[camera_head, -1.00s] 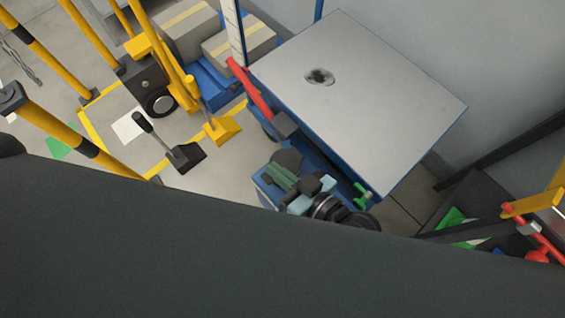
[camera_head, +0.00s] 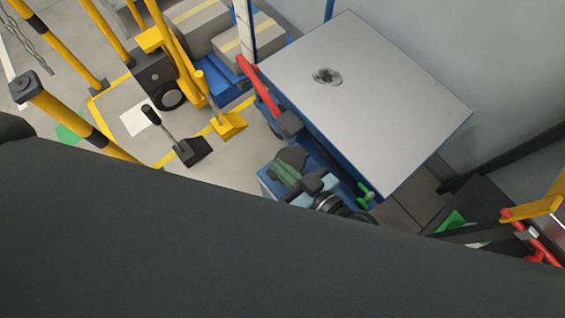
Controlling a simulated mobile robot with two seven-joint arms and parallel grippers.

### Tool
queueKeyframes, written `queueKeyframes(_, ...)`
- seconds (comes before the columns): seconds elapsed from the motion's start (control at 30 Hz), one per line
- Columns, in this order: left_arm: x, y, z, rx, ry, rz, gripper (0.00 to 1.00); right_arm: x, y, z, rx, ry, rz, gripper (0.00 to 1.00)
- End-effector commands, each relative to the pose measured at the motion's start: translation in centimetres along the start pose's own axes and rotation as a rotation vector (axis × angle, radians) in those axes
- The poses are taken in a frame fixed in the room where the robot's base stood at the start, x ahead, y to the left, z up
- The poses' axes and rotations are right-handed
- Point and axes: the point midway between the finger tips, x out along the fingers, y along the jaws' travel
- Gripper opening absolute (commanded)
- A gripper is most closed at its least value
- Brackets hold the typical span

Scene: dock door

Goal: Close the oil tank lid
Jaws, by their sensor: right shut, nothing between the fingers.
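I cannot make out for sure an oil tank or its lid. A flat grey panel (camera_head: 400,110) with blue edges fills the upper right, with a small dark round fitting (camera_head: 327,76) on it; I cannot tell whether either belongs to the tank. My left gripper is not in view.
A red bar with a grey block (camera_head: 290,122) lies along the panel's left side. Yellow posts (camera_head: 65,112), boxes (camera_head: 248,40) and a black pedal-like lever (camera_head: 190,150) stand left. A wall (camera_head: 480,45) closes the right side. Grey floor shows between them.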

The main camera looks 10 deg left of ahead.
Motion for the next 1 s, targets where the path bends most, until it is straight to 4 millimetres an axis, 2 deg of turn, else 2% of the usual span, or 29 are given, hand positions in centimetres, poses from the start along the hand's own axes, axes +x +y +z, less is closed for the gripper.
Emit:
queueKeyframes(0.03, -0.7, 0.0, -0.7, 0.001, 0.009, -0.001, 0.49, -0.2, -0.2, -1.0, -0.003, 0.002, 0.001, 0.0)
queueKeyframes(0.27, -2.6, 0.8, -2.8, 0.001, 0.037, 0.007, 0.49, -0.6, -0.7, -3.6, -0.003, 0.004, 0.005, 0.0)
queueKeyframes(0.5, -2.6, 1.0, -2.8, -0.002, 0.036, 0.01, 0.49, -5.8, -1.0, -2.9, -0.002, -0.001, 0.004, 0.0)
queueKeyframes(0.7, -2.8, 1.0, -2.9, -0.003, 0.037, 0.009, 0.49, -8.9, -1.2, -2.8, 0.0, -0.001, 0.004, 0.0)
queueKeyframes(1.0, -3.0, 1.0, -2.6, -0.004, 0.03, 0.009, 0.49, -10.5, -1.3, -2.9, 0.0, 0.002, 0.004, 0.0)
